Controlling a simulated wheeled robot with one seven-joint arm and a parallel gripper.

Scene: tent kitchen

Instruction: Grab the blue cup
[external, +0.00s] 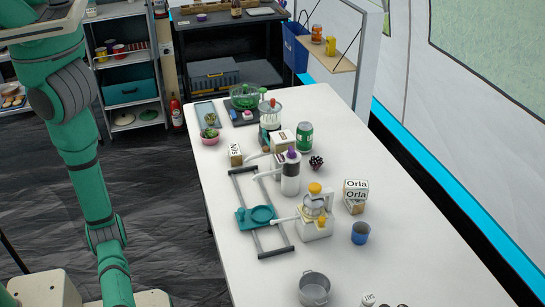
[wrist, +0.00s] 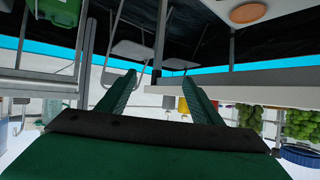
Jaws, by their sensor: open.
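A small blue cup (external: 360,233) stands upright on the white table (external: 400,190), near its right side. It is right of a white and yellow juicer-like device (external: 316,212) and below the boxes marked Orla (external: 355,196). My arm is at the left in the external view, away from the table, and its gripper is outside that picture. In the wrist view my gripper (wrist: 160,85) is open, with two green fingers apart and nothing between them. The blue cup cannot be made out in the wrist view.
Left of the cup stand a grey and teal rack (external: 262,213) and a white bottle with a purple top (external: 291,172). A metal pot (external: 314,288) is at the front. A green can (external: 304,136) and a potted plant (external: 210,135) are farther back. The table's right side is mostly clear.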

